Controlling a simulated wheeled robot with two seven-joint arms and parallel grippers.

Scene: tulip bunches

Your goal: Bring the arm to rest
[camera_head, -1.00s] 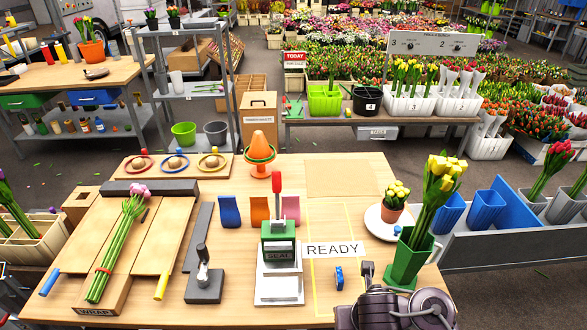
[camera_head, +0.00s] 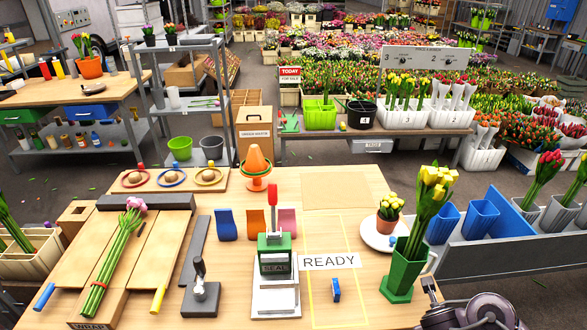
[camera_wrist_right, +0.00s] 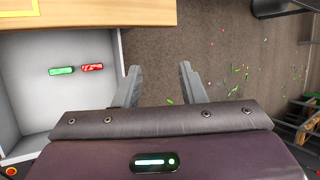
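My right gripper (camera_wrist_right: 160,72) shows in the right wrist view with its two fingers apart and nothing between them. It hangs over the brown floor, beside the wooden table's edge (camera_wrist_right: 150,14). In the head view, part of my right arm (camera_head: 472,313) is at the bottom right corner, by the table's right front edge; its fingers cannot be made out there. My left arm and gripper are not in view.
On the table (camera_head: 350,312) are tied tulips (camera_head: 115,250), a seal press (camera_head: 277,262), a READY card (camera_head: 329,261) and a green jug of yellow tulips (camera_head: 405,268). A grey bin (camera_wrist_right: 50,110) holds a green and a red item. Floor beside it is open.

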